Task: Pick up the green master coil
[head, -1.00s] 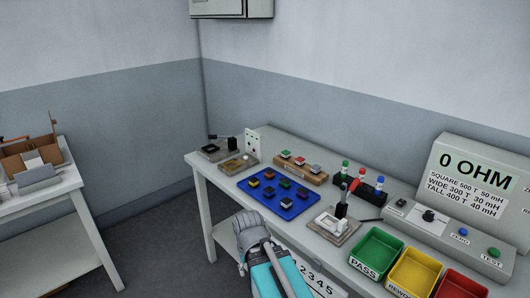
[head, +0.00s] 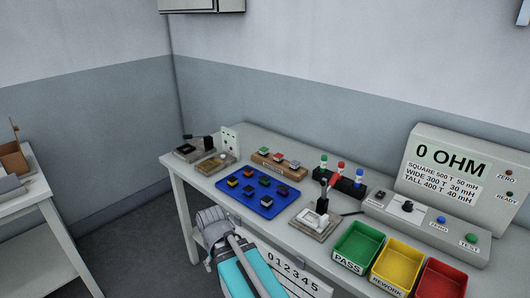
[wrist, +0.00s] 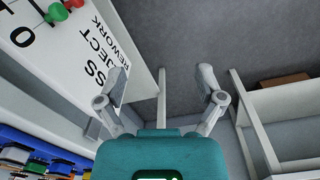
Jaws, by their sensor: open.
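A green-topped coil (head: 264,153) sits at the left end of a wooden block (head: 270,165), beside a red one and a grey one, at the back of the bench. A green-capped piece (head: 323,161) also stands in a black rack (head: 345,183) farther right. I cannot tell from looks alone which is the master coil. My gripper (wrist: 162,76) is open and empty in the wrist view, its two fingers spread over the floor and bench side. No coil on the block shows in that view. My teal arm stands at the bench's front edge in the head view.
A blue tray (head: 232,197) with several coils lies in front of the block. A lever fixture (head: 315,225) stands to its right, then green (head: 358,240), yellow (head: 403,266) and red bins. The meter box (head: 455,170) stands behind. A side table (head: 40,190) is at left.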

